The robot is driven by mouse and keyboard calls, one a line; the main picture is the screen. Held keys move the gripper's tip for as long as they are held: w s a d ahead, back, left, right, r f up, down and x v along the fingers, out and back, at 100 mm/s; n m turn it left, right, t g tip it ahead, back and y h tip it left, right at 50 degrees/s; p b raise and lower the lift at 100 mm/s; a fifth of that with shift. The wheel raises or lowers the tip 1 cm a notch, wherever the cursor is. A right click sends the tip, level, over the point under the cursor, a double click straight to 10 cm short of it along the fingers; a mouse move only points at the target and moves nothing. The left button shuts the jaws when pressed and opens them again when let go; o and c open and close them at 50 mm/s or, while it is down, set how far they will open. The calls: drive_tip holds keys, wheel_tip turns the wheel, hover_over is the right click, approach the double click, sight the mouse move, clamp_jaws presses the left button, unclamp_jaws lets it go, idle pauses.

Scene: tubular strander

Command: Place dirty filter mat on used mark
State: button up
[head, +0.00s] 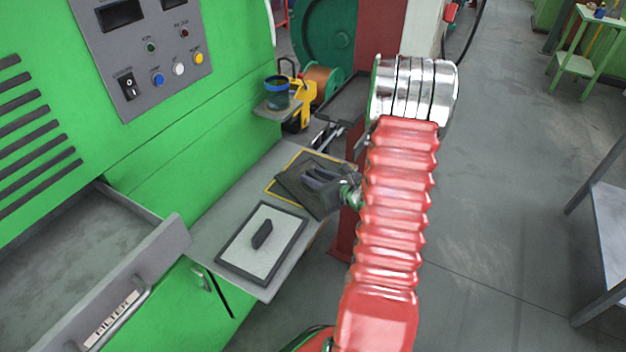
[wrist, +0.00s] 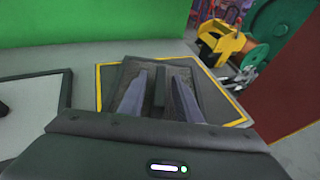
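The dirty filter mat (head: 296,190), a dark-framed panel with a brownish face, lies over the used mark (head: 275,184), a yellow outline on the grey shelf. The mat sits slightly askew to it. Yellow lines show past it at the left, top and right in the wrist view (wrist: 98,84). My gripper (head: 322,178) is above the mat with its fingers pointing down at it. In the wrist view its two fingers (wrist: 159,95) straddle the mat's dark handle (wrist: 159,88), apart, with some mat face showing between. The mat's near edge is hidden by my gripper.
A clean white filter mat (head: 249,256) with a black handle lies on the shelf, nearer and left. An open drawer (head: 130,265) labelled FILTER juts out at the left. A cup (head: 277,97) stands on a small ledge behind. A red post (wrist: 296,85) stands at the right.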

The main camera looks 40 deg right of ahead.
drive_tip(key=shift+s+r, duration=0.15)
drive_tip(key=v, duration=1.1)
drive_tip(key=shift+s+r, duration=0.2)
drive_tip(key=shift+s, duration=0.15)
idle(0.3)
